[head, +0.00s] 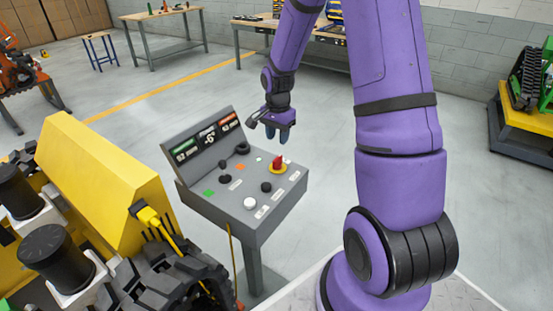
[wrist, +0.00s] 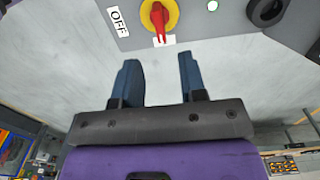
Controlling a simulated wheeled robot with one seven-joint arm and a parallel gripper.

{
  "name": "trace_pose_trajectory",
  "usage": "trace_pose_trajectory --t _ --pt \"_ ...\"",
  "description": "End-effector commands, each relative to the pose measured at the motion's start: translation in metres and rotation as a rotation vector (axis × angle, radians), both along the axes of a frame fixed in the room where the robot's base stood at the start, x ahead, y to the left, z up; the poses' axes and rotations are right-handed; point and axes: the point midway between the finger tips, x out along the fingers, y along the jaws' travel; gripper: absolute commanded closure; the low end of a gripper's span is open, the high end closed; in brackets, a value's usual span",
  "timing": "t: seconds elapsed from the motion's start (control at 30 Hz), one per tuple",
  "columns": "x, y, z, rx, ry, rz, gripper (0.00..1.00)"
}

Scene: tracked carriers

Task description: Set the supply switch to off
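The supply switch (head: 278,164) is a red rotary handle on a yellow round plate, on the right part of the grey control panel (head: 266,222). In the wrist view the red handle (wrist: 158,20) points toward my gripper, and an "OFF" label (wrist: 118,20) sits to its left. A white label just below the handle is partly covered by it. My gripper (head: 277,135) is above and behind the panel in the head view. Its two blue fingers (wrist: 158,75) are apart with nothing between them, and they do not touch the switch.
The panel also carries black knobs (head: 266,187), a white button (head: 250,203) and a green button (head: 208,192), with a raised display board (head: 207,137). A yellow tracked machine (head: 105,165) stands close at left. Workbenches (head: 165,35) are behind; the floor between is clear.

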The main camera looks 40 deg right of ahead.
Motion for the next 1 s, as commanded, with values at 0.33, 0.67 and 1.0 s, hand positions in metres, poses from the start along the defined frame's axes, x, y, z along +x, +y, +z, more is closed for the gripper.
trace_pose_trajectory --t 0.33,0.67,1.0 --pt "-0.001 0.0 -0.061 0.001 0.005 0.001 0.62" --pt "-0.001 0.0 -0.092 0.001 0.001 0.002 0.62" --pt "-0.001 0.0 -0.094 0.0 0.0 0.002 0.64"
